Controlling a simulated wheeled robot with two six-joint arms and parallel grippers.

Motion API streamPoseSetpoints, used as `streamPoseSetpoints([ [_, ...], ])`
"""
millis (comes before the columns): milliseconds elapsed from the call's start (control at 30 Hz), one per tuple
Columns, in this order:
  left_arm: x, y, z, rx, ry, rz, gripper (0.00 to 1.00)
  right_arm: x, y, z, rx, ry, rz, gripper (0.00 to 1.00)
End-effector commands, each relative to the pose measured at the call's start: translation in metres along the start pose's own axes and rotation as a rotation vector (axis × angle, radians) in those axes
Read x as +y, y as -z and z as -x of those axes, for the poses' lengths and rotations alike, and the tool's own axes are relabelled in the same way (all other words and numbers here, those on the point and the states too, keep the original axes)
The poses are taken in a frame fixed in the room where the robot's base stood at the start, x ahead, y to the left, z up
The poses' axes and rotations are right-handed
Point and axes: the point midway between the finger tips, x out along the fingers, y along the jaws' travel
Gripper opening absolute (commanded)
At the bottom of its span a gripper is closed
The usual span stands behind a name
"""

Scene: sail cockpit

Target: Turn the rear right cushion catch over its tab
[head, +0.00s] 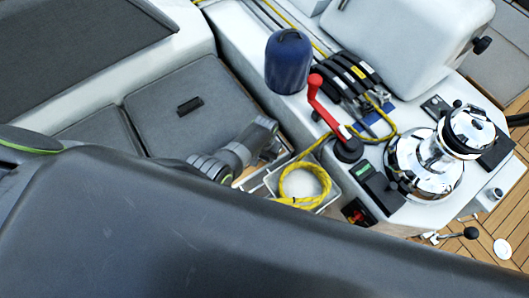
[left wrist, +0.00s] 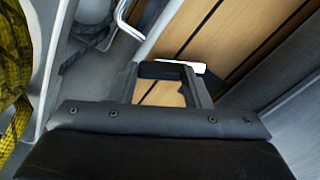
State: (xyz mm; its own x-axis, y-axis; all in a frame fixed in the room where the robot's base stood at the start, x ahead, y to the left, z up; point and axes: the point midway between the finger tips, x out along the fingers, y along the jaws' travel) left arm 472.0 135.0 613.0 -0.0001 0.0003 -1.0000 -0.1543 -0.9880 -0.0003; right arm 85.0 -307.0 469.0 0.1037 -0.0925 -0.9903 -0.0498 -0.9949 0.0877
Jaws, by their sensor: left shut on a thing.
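My left gripper (head: 266,148) is beside the white bin, at the right edge of the grey seat cushion (head: 170,125). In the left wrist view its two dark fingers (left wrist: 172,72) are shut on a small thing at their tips. The thing is mostly hidden; a dark bar shows between the tips and a white piece (left wrist: 195,66) beside them. I cannot make out the catch or its tab clearly. A small dark fitting (head: 190,105) lies on top of the cushion, away from the gripper. My right gripper is not in view.
A white bin (head: 327,199) with coiled yellow rope (head: 290,183) stands right beside the gripper. A red-handled lever (head: 315,90), blue cylinder (head: 288,62) and chrome winch (head: 425,165) stand on the white coaming. Wooden slats (left wrist: 225,35) show past the fingers.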

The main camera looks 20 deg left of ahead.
Motion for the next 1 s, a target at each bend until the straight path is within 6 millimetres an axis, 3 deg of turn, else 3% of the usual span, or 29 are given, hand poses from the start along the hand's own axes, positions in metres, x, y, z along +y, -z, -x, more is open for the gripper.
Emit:
streamPoseSetpoints([
  [500, -0.0002, -0.0002, 0.0003, -0.001, 0.000, -0.402, 0.21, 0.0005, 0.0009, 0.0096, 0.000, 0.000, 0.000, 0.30],
  [1000, -0.0001, 0.0001, -0.0001, 0.000, 0.000, -0.524, 0.21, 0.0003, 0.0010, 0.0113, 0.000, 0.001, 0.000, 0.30],
])
